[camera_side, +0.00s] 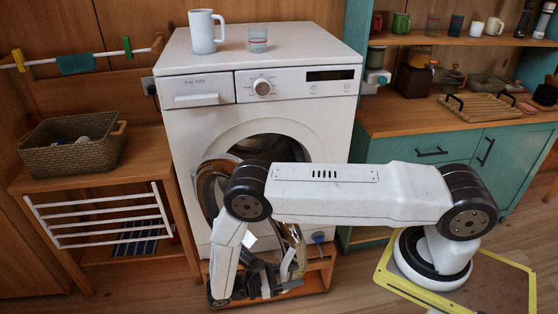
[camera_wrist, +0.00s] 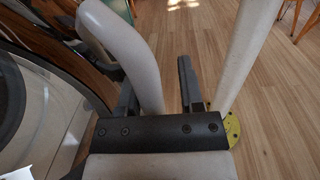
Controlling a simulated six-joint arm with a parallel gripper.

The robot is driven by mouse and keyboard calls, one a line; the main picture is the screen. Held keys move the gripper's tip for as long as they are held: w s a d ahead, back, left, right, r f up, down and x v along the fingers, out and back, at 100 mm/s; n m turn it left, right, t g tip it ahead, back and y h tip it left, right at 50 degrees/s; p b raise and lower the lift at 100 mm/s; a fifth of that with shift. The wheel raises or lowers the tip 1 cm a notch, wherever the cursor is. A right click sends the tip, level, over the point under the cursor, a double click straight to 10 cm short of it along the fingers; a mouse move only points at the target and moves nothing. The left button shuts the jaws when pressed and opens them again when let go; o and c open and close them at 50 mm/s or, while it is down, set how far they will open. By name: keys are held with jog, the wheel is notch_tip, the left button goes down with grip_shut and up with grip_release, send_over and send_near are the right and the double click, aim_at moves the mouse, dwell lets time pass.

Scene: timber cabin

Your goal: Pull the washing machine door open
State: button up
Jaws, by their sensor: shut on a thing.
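The white washing machine (camera_side: 185,130) stands in the middle of the side view. Its round door (camera_side: 208,185) is swung part way out, and the dark drum opening shows behind it. My arm hides much of the door. The door also fills the left of the wrist view (camera_wrist: 72,115). My gripper (camera_side: 280,275) is low in front of the machine, at the door's free side. In the wrist view my gripper (camera_wrist: 152,80) is shut on the white curved door handle (camera_wrist: 128,45), which passes between the fingers.
A white mug (camera_side: 204,33) and a glass (camera_side: 257,40) stand on the machine. A wooden stand with a wicker basket (camera_side: 72,150) is at left; a teal cabinet (camera_side: 430,150) is at right. A low wooden plinth (camera_side: 318,275) is under the machine. The wrist view shows clear floor (camera_wrist: 275,110).

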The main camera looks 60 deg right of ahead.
jog(key=shift+w+a, duration=0.15)
jog(key=shift+w, duration=0.05)
dwell(0.3)
jog(key=shift+w+a, duration=0.25)
jog(key=v, duration=0.6)
jog(key=shift+w+a, duration=0.3)
jog(key=shift+r, duration=0.15)
jog(key=shift+s+a+m+g+y, duration=0.4)
jog(key=shift+s+a+g+y, duration=0.2)
jog(key=shift+s+g+y, duration=0.25)
jog(key=shift+o, duration=1.4)
jog(key=w+a+r+m+t+y, duration=0.2)
jog(key=w+r+m+t+y, duration=0.2)
jog(key=r+t+y, duration=0.4)
jog(key=shift+a+m+t+y, duration=0.2)
jog(key=shift+m+t+y, duration=0.65)
jog(key=shift+y, duration=0.6)
